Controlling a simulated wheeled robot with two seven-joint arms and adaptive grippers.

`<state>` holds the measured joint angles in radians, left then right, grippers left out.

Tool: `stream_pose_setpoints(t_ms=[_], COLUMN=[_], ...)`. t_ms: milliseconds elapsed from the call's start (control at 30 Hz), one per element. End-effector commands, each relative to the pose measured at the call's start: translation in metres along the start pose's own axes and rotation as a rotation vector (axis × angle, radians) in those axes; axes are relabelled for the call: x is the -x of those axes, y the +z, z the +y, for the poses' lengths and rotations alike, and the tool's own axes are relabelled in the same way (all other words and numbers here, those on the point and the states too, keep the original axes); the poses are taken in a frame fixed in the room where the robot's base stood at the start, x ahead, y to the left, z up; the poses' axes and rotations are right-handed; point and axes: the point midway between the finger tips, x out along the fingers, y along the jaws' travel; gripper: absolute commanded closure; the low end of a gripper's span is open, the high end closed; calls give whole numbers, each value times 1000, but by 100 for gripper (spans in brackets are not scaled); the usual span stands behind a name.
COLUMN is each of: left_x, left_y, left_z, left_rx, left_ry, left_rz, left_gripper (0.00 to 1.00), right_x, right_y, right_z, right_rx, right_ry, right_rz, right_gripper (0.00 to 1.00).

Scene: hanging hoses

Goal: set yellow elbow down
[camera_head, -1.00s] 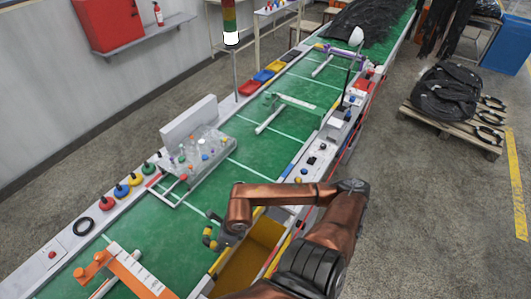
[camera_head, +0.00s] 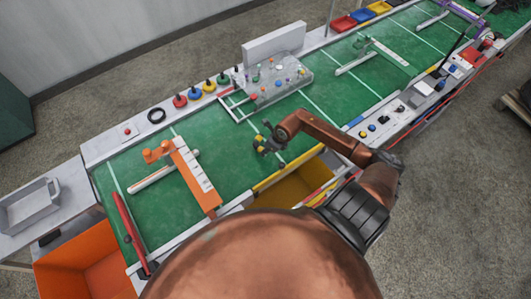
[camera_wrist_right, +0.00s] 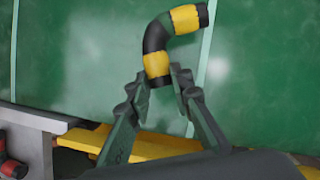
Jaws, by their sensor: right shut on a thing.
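The yellow elbow (camera_wrist_right: 157,40) is a black bent pipe piece with yellow bands at its ends. In the right wrist view my right gripper (camera_wrist_right: 160,79) is shut on its lower end, and the bend points away over the green belt. In the head view the elbow (camera_head: 261,143) shows small at the tip of my right gripper (camera_head: 266,136), over the green belt (camera_head: 240,170) near its front edge. I cannot tell whether the elbow touches the belt. My left gripper is not in view.
An open yellow bin (camera_head: 292,190) sits at the belt's front edge below my right arm. An orange and white bracket (camera_head: 190,172) stands to the left. A clear fixture board (camera_head: 270,82) lies behind the gripper. Green belt between bracket and gripper is clear.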

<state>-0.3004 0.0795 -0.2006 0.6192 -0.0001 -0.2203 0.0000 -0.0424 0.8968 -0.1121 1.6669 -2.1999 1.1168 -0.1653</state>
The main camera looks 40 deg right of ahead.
Motion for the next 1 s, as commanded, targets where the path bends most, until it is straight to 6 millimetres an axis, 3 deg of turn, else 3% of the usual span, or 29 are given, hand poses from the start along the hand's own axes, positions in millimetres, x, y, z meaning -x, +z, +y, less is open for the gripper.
stream_pose_setpoints(t_ms=[300,633,667,900,1000], left_x=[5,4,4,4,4], left_y=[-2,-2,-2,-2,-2], left_z=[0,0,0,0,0], left_rx=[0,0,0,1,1], left_ry=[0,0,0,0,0], left_rz=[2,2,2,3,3], left_gripper=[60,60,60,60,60], right_x=[-33,-37,-37,-37,-37], right_y=[-8,-10,-10,-10,-10], right_z=[-4,-5,-5,-4,-4], right_rx=[-3,1,1,1,1], right_ry=[2,0,0,0,0], right_rz=[0,-1,0,0,0], right_gripper=[100,100,79,63,63])
